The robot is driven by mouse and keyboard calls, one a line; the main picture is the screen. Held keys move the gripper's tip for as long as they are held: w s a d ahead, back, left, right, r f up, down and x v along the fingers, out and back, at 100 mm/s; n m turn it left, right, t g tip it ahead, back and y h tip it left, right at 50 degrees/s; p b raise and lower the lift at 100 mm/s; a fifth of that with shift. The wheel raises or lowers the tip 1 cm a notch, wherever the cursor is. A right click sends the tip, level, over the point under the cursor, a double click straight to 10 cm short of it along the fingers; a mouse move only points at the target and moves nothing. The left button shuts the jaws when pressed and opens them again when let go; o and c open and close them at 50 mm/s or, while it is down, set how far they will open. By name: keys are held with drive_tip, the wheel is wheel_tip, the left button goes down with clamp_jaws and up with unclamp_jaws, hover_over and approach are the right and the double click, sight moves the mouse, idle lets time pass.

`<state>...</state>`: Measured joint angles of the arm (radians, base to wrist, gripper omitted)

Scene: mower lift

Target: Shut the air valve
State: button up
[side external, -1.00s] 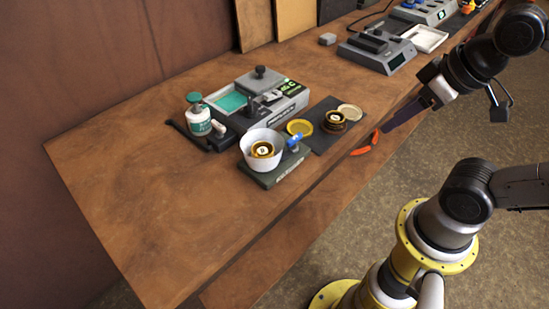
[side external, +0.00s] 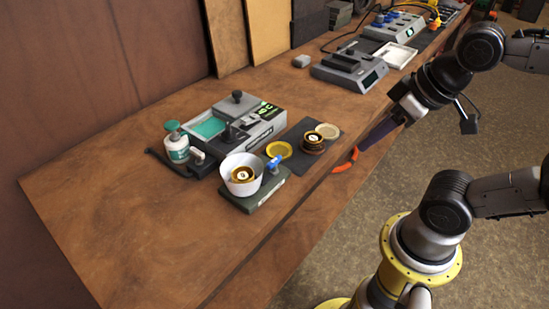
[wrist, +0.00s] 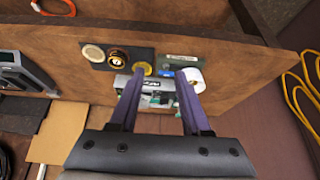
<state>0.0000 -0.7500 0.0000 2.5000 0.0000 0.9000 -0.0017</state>
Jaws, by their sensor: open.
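The air valve (side external: 274,163) has a small blue handle and sits on a dark green base block (side external: 262,192) near the bench's front edge. In the wrist view its blue handle (wrist: 165,73) shows small between my fingers. My gripper (side external: 366,145) has long purple fingers and is over the bench's front edge, to the right of the valve and apart from it. In the wrist view my gripper (wrist: 163,72) is open and empty, fingers spread. The handle's exact angle is too small to tell.
A white bowl (side external: 231,178) holding a gold tin stands beside the valve. Yellow and cream lids and another tin (side external: 313,142) are to its right. A grey machine (side external: 257,130) and teal-topped bottle (side external: 176,146) stand behind. An orange loop (side external: 345,163) lies near my fingers. The bench's left end is clear.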

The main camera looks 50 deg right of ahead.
wheel_tip(320, 180, up, 4)
drive_tip(key=w+n, duration=0.3)
drive_tip(key=n, duration=0.5)
drive_tip(key=n+g, duration=0.6)
drive_tip(key=n, duration=0.4)
hover_over(274, 160)
wheel_tip(274, 160, down, 5)
wheel_tip(274, 160, down, 14)
clamp_jaws()
